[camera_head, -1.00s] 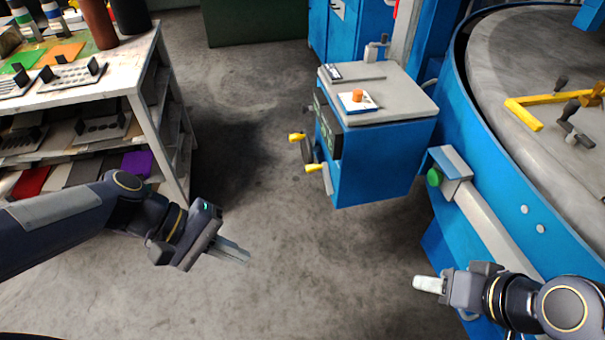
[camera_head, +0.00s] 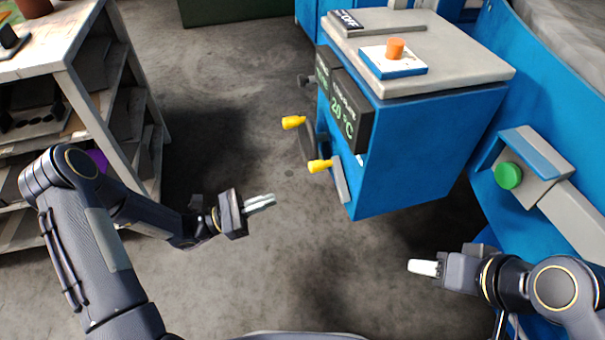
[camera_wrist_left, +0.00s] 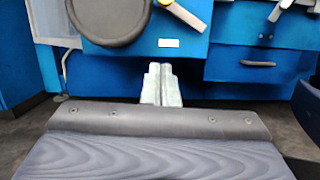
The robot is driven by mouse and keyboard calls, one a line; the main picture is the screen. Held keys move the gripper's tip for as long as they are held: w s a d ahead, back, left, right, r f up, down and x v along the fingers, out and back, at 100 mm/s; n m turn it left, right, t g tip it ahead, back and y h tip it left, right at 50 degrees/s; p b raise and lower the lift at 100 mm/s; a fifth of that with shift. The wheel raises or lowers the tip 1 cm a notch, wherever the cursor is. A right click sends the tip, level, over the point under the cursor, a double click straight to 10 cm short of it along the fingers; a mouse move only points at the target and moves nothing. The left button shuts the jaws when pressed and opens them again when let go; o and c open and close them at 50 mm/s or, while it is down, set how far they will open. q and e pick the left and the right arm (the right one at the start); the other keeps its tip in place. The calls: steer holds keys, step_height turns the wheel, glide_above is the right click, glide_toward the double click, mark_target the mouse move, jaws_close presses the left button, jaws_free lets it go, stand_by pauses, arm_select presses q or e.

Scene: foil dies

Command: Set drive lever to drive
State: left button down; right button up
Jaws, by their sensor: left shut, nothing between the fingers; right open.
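A grey lever with a yellow grip (camera_head: 320,166) is on the front of the blue cabinet (camera_head: 410,160), beside a dark handwheel (camera_head: 307,145) with a yellow knob (camera_head: 293,122). I cannot read a label naming the drive lever. My left gripper (camera_head: 262,202) is shut and empty, in front of the cabinet, left of and below the lever, apart from it. In the left wrist view, its fingers (camera_wrist_left: 161,84) point at the blue front, below the handwheel (camera_wrist_left: 110,18) and the lever (camera_wrist_left: 190,16). My right gripper (camera_head: 423,267) is open, low at right, seen edge-on.
On the cabinet top are an orange knob (camera_head: 395,48) on a small plate and an OFF label (camera_head: 349,19). A display (camera_head: 343,112) reads 20 °C. A green button (camera_head: 508,176) is at right; shelves (camera_head: 70,90) stand at left. Floor between is clear.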

arm_select(q)
steer(key=shift+d, duration=0.1)
steer(key=w+d+r+b, duration=0.2)
steer(key=d+r, duration=0.4)
steer(key=d, duration=0.3)
steer(key=shift+w+r, duration=0.25)
steer(key=shift+r, duration=0.05)
